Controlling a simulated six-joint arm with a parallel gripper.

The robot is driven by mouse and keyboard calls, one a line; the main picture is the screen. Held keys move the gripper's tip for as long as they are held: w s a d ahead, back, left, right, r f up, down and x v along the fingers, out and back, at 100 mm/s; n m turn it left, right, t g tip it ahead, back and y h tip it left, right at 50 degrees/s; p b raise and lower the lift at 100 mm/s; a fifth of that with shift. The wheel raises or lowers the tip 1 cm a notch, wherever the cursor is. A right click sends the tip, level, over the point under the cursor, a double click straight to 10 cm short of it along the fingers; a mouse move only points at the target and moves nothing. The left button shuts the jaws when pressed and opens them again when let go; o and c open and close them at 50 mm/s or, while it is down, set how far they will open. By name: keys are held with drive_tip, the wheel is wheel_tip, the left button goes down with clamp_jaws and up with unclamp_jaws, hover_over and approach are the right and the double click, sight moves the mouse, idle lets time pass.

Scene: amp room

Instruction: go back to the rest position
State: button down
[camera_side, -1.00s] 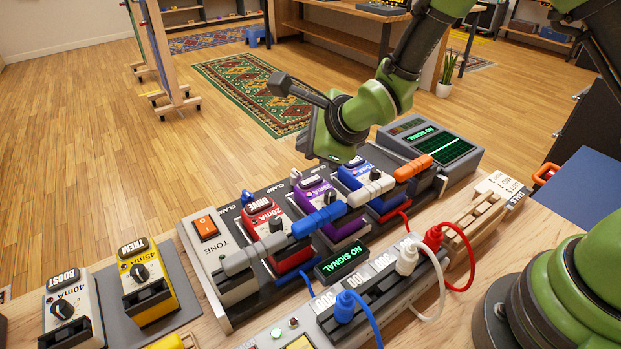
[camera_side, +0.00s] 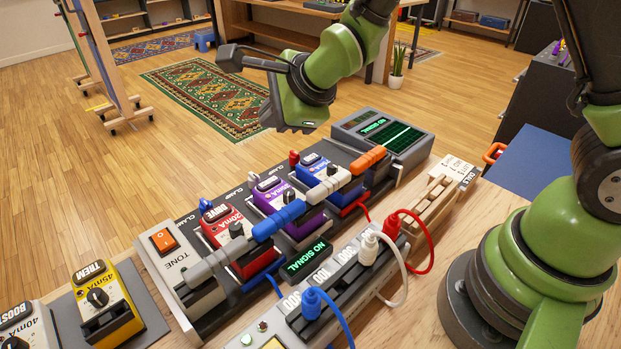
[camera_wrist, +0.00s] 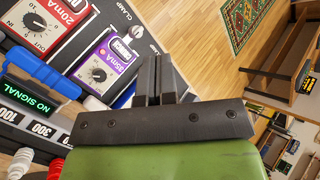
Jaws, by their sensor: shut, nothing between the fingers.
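My gripper (camera_side: 293,128) is in the air above the back side of the pedalboard (camera_side: 160,267), apart from everything. In the wrist view its two dark fingers (camera_wrist: 157,75) are together with nothing between them. On the board stand a red pedal (camera_side: 229,226), a purple pedal (camera_side: 274,196) and a blue pedal (camera_side: 315,166), linked by grey, blue, white and orange connectors. The purple pedal also shows in the wrist view (camera_wrist: 107,62), left of the fingers. My fingertips are hard to make out in the side view.
A yellow pedal (camera_side: 101,305) and a white pedal (camera_side: 26,335) sit at front left. A power strip (camera_side: 335,293) with blue, white and red plugs lies in front of the board. A screen unit (camera_side: 405,140) stands at its right end. The air above is clear.

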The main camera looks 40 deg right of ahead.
drive_tip(key=s+d+r+n, duration=0.2)
drive_tip(key=s+r+n, duration=0.2)
drive_tip(key=s+n, duration=0.2)
drive_tip(key=s+d+r+n+g, duration=0.1)
drive_tip(key=s+r+n, duration=0.3)
drive_tip(key=s, duration=0.5)
drive_tip(key=s+d+r+n, duration=0.3)
drive_tip(key=s+r+n, duration=0.2)
drive_tip(key=s+n, duration=0.3)
drive_tip(key=shift+s, duration=0.35)
drive_tip(key=shift+d, duration=0.1)
